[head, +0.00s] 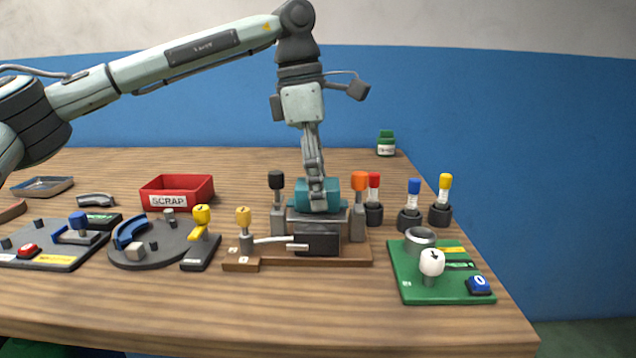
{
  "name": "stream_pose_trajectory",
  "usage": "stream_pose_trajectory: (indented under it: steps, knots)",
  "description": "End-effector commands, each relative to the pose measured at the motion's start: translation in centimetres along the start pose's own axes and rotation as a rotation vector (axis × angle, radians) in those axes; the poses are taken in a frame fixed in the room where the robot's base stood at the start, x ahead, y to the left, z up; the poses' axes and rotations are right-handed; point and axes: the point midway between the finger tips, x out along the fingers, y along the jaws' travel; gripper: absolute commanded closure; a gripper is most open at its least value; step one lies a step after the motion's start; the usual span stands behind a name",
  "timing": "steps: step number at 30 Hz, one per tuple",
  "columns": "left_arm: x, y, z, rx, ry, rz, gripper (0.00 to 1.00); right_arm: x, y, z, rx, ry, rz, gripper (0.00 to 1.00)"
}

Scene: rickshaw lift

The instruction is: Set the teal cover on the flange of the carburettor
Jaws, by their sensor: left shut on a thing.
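The teal cover (329,197) is at the middle of the table in the head view, at the top of the carburettor (318,237). My left gripper (318,203) points straight down and is shut on the cover. The carburettor is a grey body on a brown wooden base. The cover sits at or just above the flange, between a black-knobbed post (277,190) and an orange-knobbed post (359,190). I cannot tell whether cover and flange touch. My right gripper is not in view.
A red scrap bin (178,190) stands behind left. A round grey fixture (158,250) and a grey board (50,250) lie left. A green board (440,285) is at right, with several coloured-capped tubes (413,200) behind it. The table's front strip is clear.

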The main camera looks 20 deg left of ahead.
Motion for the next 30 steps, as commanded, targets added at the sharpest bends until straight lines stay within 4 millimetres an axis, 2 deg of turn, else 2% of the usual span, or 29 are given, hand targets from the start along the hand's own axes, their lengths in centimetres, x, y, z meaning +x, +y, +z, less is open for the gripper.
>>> stream_pose_trajectory:
  steps: [30]
  knots:
    - [0.47, -0.01, -0.08, -0.001, 0.000, 0.000, 0.86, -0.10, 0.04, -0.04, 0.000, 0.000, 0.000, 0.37]
